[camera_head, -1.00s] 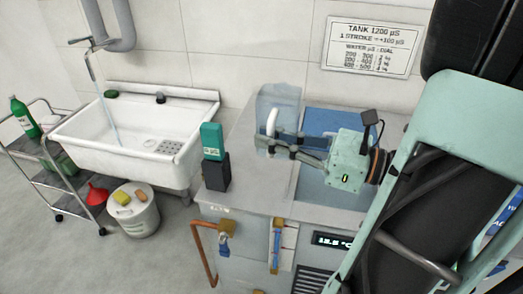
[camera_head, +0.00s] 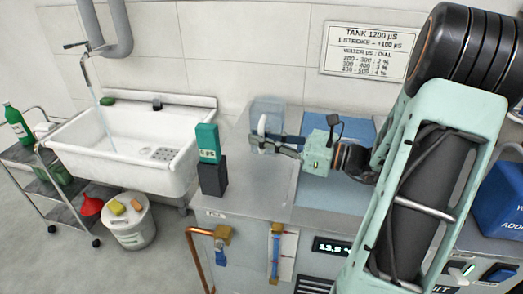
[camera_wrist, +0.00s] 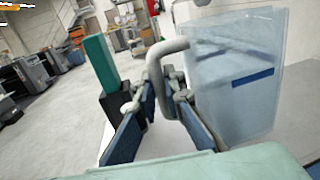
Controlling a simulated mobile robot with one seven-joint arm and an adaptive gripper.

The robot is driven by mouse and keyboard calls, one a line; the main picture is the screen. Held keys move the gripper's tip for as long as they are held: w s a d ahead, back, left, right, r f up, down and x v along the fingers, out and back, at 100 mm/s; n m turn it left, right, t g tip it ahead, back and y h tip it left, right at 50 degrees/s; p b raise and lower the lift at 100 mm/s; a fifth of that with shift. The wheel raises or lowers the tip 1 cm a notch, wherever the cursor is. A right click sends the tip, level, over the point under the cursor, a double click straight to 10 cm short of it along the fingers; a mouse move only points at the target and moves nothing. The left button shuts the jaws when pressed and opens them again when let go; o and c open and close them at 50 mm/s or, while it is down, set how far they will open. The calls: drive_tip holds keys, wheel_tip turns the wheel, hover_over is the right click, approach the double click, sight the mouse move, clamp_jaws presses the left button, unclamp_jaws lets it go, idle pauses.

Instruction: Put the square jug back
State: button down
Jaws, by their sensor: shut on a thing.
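The square jug (camera_head: 277,112) is clear and bluish, with a pale handle (camera_head: 262,125). In the head view it is upright over the grey counter at the back, near the wall. My gripper (camera_head: 266,142) is shut on the handle, with its fingers reaching in from the right. In the wrist view the jug (camera_wrist: 240,85) is on the right, and its curved handle (camera_wrist: 163,58) comes down between my fingers (camera_wrist: 163,105). A blue strip shows through its wall. I cannot tell whether its base touches the counter.
A teal and black meter (camera_head: 210,160) stands at the counter's left front. The white sink (camera_head: 120,150) is further left, with a bucket (camera_head: 132,220) and trolley (camera_head: 55,190). A blue panel (camera_head: 335,190) lies right of the jug. Grey counter (camera_head: 255,195) in front is bare.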

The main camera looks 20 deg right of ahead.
sight(264, 150)
drive_tip(key=shift+f+b, duration=0.3)
drive_tip(key=shift+f, duration=1.35)
drive_tip(key=shift+f, duration=0.2)
drive_tip(key=c, duration=2)
unclamp_jaws()
drive_tip(key=shift+r, duration=0.3)
drive_tip(key=p+v, duration=0.1)
drive_tip(key=v, duration=0.6)
drive_tip(key=shift+s+d+f, duration=0.1)
drive_tip(key=shift+s+d, duration=0.05)
drive_tip(key=shift+d, duration=0.05)
